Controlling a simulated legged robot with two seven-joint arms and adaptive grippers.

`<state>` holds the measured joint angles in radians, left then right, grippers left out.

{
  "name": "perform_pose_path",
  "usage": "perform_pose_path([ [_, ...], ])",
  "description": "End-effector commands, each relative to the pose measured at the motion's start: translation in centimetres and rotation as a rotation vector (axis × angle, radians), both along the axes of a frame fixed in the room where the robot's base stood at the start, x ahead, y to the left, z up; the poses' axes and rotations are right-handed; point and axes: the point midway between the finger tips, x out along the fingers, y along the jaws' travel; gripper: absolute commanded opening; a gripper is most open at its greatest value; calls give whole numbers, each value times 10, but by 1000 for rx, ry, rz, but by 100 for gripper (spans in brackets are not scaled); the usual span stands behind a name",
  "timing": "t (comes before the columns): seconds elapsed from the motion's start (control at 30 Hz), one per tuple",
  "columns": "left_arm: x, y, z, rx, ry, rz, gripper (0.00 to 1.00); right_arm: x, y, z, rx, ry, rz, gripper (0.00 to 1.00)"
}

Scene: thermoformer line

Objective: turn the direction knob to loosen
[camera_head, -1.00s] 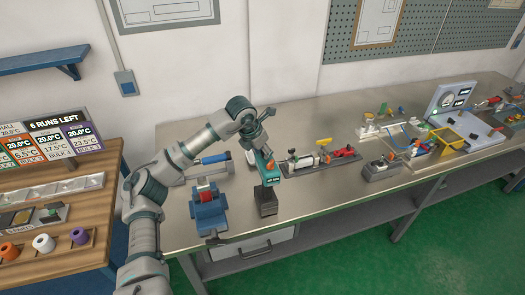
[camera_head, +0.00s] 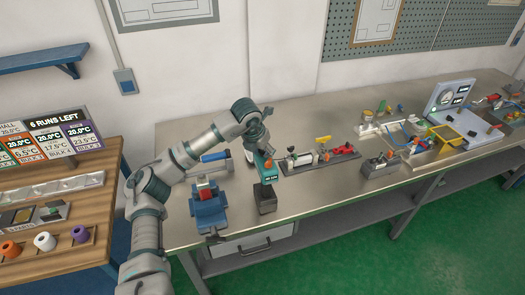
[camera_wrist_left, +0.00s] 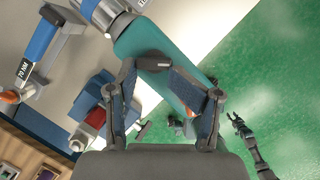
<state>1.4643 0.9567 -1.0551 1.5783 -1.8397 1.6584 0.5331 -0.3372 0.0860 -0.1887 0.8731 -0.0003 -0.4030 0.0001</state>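A teal power tool (camera_head: 266,171) with a small display stands upright in a black base (camera_head: 266,200) near the front of the steel bench. My left gripper (camera_head: 262,150) is at the tool's upper end, close to a small orange part. In the left wrist view the teal body (camera_wrist_left: 150,38) lies beyond the two spread fingers of my left gripper (camera_wrist_left: 165,82). A small orange part (camera_wrist_left: 189,112) shows by the right finger. I cannot tell whether a finger touches it. My right gripper (camera_wrist_left: 238,120) hangs over the green floor, small, its fingers apart.
A blue vise-like fixture (camera_head: 209,210) stands left of the tool, with a blue-handled wrench (camera_head: 214,157) behind it. A rail with valves (camera_head: 320,160) lies to the right. A wooden side table (camera_head: 60,240) is at the left. The bench front right of the black base is clear.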

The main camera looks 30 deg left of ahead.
Motion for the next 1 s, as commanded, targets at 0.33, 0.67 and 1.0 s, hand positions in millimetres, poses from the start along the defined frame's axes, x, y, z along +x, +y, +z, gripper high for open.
perform_pose_path([
  [0.33, -1, 0, 3, -1, -5, 0, 48, -3, 2, -1, 2, 6, -1, 40],
  [0.67, -16, 1, 45, -2, -6, -1, 48, -2, 1, 0, 1, 3, 0, 40],
  [1.0, -27, 2, 72, -1, 0, 1, 48, -2, 0, 0, 1, 2, 0, 40],
])
